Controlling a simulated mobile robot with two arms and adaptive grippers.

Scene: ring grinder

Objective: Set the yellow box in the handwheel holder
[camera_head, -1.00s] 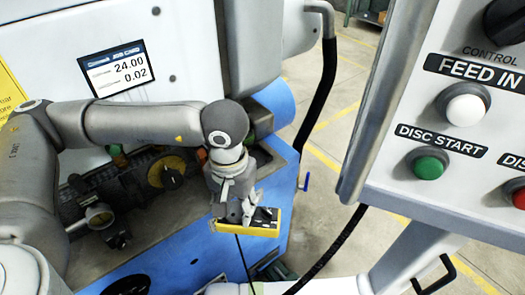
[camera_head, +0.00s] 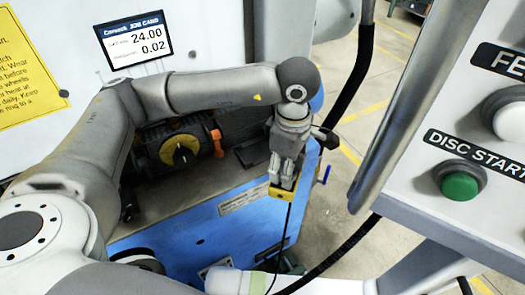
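My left gripper (camera_head: 284,178) comes down from the arm on the left, with its fingers around the yellow box (camera_head: 282,193) at the right end of the blue machine front. Only a small yellow part of the box shows below and between the fingers; the rest is hidden. I cannot make out the handwheel holder for certain. My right gripper is not in view.
A grey machine bed with a black and yellow knob (camera_head: 180,152) and an orange lever (camera_head: 216,142) lies left of the gripper. A control panel (camera_head: 470,150) with a green button (camera_head: 460,186) fills the right side. A black cable hangs below the gripper.

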